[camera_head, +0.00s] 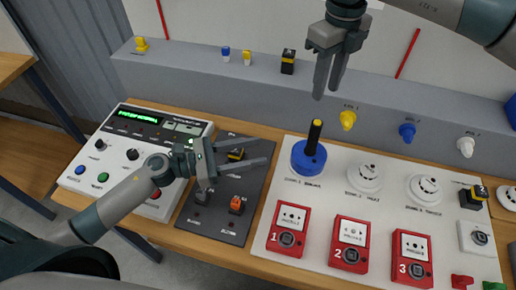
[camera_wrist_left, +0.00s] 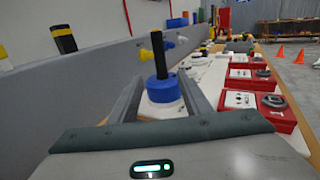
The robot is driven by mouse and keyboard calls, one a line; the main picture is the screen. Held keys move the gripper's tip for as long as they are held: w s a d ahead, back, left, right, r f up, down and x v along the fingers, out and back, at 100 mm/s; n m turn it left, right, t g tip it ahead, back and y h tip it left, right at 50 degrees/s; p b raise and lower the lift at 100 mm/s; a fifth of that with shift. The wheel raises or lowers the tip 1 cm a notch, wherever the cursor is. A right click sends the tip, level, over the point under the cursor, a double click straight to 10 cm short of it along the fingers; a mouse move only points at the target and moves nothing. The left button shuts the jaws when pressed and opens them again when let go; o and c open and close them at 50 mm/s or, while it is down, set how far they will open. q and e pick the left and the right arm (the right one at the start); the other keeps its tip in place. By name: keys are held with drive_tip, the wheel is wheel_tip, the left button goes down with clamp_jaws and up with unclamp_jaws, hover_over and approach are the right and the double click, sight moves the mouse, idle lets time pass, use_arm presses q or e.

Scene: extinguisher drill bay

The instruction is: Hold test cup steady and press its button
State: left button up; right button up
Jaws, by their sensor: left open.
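My left gripper (camera_head: 270,150) is open and empty. Its fingers point right at the cup, tips just short of its left side. In the left wrist view the blue cup (camera_wrist_left: 163,90) appears centred between the two fingers (camera_wrist_left: 163,82). My right gripper (camera_head: 326,94) points down above and slightly right of the stem, its fingers a little apart with nothing between them.
Two white detectors (camera_head: 364,178) (camera_head: 424,188) sit right of the cup. Several red call points (camera_head: 351,244) line the panel's front. A dark switch plate (camera_head: 222,215) and control box (camera_head: 120,160) lie left. Coloured knobs (camera_head: 347,120) stick out behind, below the grey ledge (camera_head: 210,75).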

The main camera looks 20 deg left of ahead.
sight(313, 140)
use_arm(q)
drive_tip(key=x, duration=1.7)
drive_tip(key=shift+w+d, duration=0.1)
drive_tip(key=shift+d, duration=0.1)
clamp_jaws()
use_arm(e)
clamp_jaws()
idle(1.4)
